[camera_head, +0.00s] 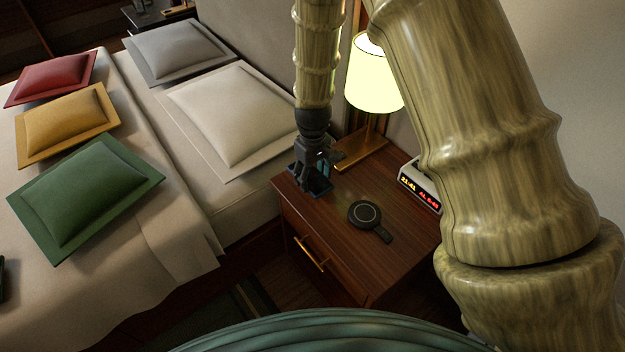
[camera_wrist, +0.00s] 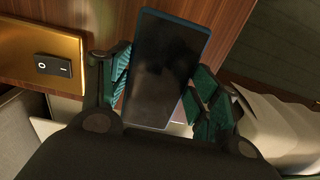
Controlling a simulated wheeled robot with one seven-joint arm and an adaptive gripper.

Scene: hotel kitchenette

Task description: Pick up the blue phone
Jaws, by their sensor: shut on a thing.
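The blue phone (camera_wrist: 165,70) shows in the wrist view as a dark, glossy screen with a thin blue edge. My gripper (camera_wrist: 163,92) is shut on it, with a teal-padded finger at each side of the phone. In the head view my gripper (camera_head: 316,180) is at the left back part of the wooden nightstand (camera_head: 335,245), beside the lamp base. The phone is mostly hidden by the gripper there. I cannot tell whether the phone touches the nightstand top.
A lamp (camera_head: 374,80) with a brass base (camera_wrist: 40,45) stands close to my gripper. A black round charger (camera_head: 365,213) and a clock (camera_head: 419,188) are to the right on the nightstand. The bed (camera_head: 185,200) with several pillows is to the left.

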